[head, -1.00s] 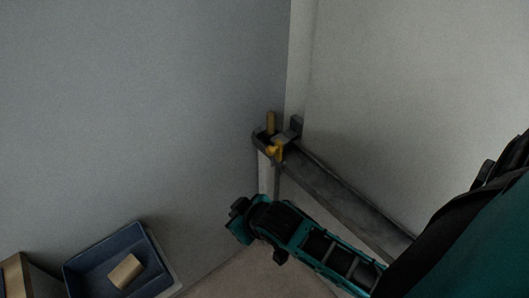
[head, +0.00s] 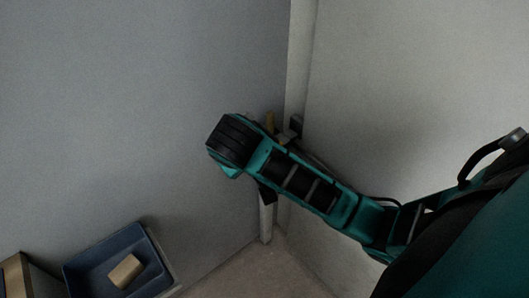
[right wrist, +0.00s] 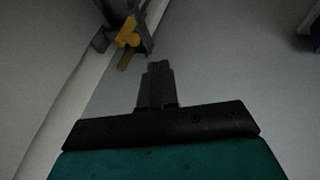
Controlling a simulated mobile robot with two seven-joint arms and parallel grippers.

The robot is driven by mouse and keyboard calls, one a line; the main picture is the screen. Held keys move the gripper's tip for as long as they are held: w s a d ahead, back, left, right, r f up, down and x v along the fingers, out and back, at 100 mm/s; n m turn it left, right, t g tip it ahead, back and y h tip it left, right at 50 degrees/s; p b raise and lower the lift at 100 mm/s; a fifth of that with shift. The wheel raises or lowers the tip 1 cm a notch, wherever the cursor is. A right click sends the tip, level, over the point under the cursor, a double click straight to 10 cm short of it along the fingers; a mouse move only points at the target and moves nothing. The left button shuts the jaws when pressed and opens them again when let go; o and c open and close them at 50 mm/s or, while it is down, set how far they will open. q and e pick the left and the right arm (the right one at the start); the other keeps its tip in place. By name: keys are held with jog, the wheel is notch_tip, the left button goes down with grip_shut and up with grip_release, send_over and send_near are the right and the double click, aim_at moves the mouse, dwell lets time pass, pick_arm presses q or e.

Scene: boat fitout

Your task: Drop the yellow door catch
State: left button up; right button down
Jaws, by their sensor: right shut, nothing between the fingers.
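The yellow door catch (right wrist: 128,34) shows in the right wrist view, at the end of a dark grey bar or fitting (right wrist: 142,18). In the head view my right arm hides it. My right gripper (right wrist: 158,68) is shut and empty, its fingers together. Its tips lie below and a little right of the catch in the right wrist view, with a visible gap between them. My left gripper is in neither view.
A blue tray (head: 75,277) with a tan block (head: 126,271) in it is at the lower left of the head view. Pale walls meet at the corner there; the floor (head: 262,270) below is bare.

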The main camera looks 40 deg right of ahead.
jog(key=w+d+f, duration=0.5)
jog(key=d+f, duration=0.2)
jog(key=f, duration=0.1)
jog(key=shift+d, duration=0.35)
jog(key=shift+w+f, duration=0.1)
jog(key=shift+w, duration=0.1)
